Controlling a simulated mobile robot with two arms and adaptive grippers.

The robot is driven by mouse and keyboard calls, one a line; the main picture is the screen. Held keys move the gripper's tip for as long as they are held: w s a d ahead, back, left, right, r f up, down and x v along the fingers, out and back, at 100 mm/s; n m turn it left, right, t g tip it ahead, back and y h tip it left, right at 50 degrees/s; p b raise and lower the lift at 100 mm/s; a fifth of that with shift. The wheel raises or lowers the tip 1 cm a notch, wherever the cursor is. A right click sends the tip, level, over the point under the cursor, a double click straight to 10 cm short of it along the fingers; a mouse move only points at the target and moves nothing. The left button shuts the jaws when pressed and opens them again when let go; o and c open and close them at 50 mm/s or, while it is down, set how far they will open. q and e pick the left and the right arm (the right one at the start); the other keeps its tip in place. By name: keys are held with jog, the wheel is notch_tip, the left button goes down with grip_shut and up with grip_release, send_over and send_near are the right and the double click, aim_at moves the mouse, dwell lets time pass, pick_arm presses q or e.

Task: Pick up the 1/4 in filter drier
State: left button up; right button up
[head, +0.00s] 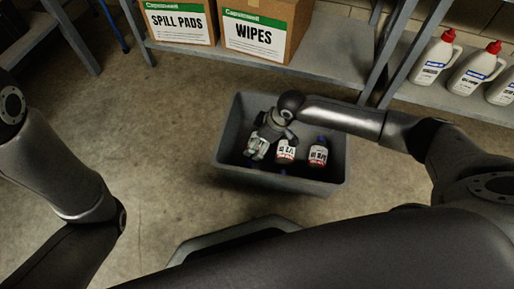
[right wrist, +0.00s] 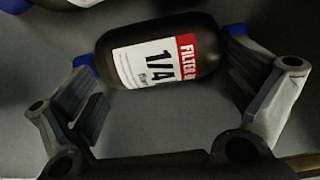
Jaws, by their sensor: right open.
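The 1/4 in filter drier (right wrist: 160,52) is a dark cylinder with blue end caps and a white and red label reading 1/4. It lies between the spread fingers of my right gripper (right wrist: 162,62), with a finger near each end. The fingers are open; I cannot tell whether they touch it. In the head view my right gripper (head: 268,137) reaches down into a grey bin (head: 236,128), over the leftmost drier, and partly hides it. My left arm shows at the left, but its gripper is out of view.
Two other labelled driers, a middle one (head: 285,151) and a right one (head: 318,154), are in the bin, close beside. The bin walls surround the gripper. Behind stand a shelf with boxes of spill pads (head: 180,22) and wipes (head: 253,35), and white bottles (head: 436,58). Floor at left is clear.

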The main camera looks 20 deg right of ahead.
jog(key=c, duration=1)
jog(key=shift+c, duration=0.2)
